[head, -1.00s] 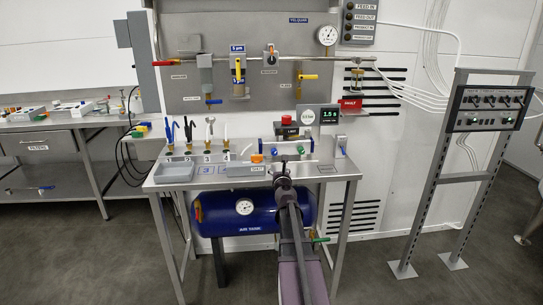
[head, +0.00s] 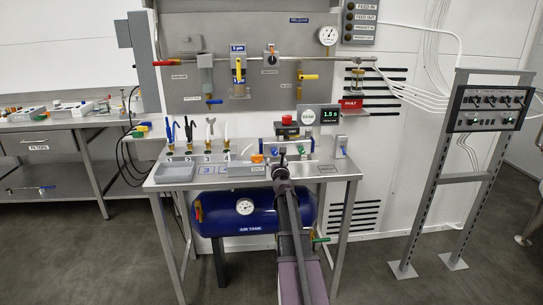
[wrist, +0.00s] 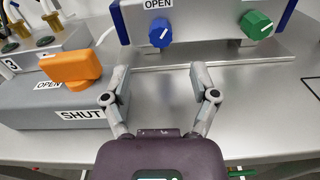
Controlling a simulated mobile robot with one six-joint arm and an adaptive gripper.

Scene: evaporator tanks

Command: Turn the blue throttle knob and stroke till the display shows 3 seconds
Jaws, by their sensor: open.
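The blue throttle knob (wrist: 160,31) is on the front of a grey cylinder block (wrist: 200,14) in the wrist view, below an OPEN label. A white pointer line on it tilts up to the right. A green knob (wrist: 256,25) with a white line is to its right. My gripper (wrist: 159,75) is open and empty. Its two fingers are spread below and in front of the blue knob, apart from it. In the head view the block (head: 287,150) stands at the bench's back, partly hidden by my gripper. The display (head: 330,115) reads about 1.5 s in green digits.
An orange handle (wrist: 72,67) on a grey box marked SHUT (wrist: 45,108) stands close left of my gripper. A red button (head: 288,119) is above the block. The bench top (wrist: 270,105) is clear to the right. A blue air tank (head: 255,213) is below.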

